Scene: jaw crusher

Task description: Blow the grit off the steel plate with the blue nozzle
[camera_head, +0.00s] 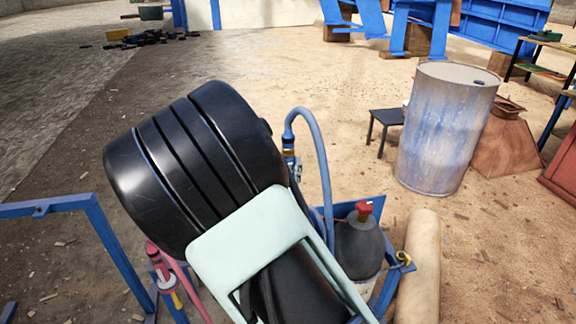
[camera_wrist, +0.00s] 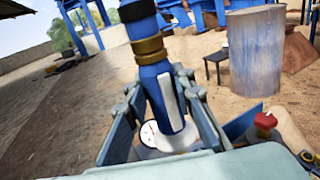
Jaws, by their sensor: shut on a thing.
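My gripper (camera_wrist: 160,92) is shut on the blue nozzle (camera_wrist: 152,72), a blue cylinder with a brass collar and a pale lever, in the wrist view. The nozzle stands nearly upright and slightly tilted between the fingers. In the head view my arm hides the fingers and most of the nozzle. A blue hose (camera_head: 322,165) arcs up and over there, with a brass fitting beside my arm. I cannot make out the steel plate or its grit in either view.
A red nozzle (camera_head: 161,268) with a pink hose stands at lower left by a blue frame (camera_head: 98,215). A red-capped dark bottle (camera_head: 358,245) and tan roll (camera_head: 420,265) are close right of my arm. A blue-white drum (camera_head: 445,130) and dark stool (camera_head: 386,117) stand beyond. Open ground lies upper middle.

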